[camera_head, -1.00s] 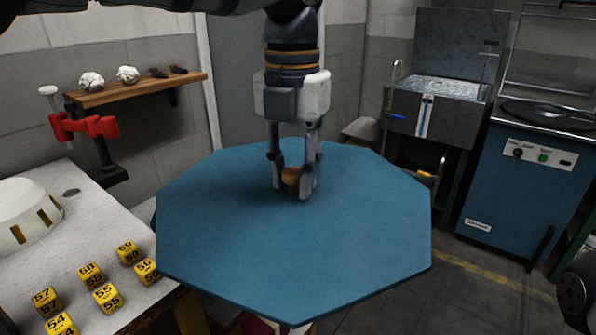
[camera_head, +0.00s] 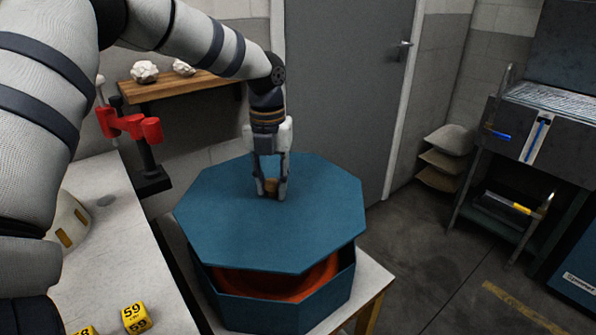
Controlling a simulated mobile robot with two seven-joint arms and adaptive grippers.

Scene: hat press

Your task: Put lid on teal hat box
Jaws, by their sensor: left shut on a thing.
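The teal octagonal lid (camera_head: 225,225) is held by its small wooden knob (camera_head: 271,185) in my left gripper (camera_head: 271,194), which is shut on the knob from above. The teal hat box (camera_head: 275,312) stands under the lid on a table. The lid is over the box but does not line up with it. Whether the lid touches the box's back rim is hidden. My right gripper is out of view.
A wooden shelf (camera_head: 180,88) is on the wall. Open floor (camera_head: 420,270) lies right of the box's table (camera_head: 368,282).

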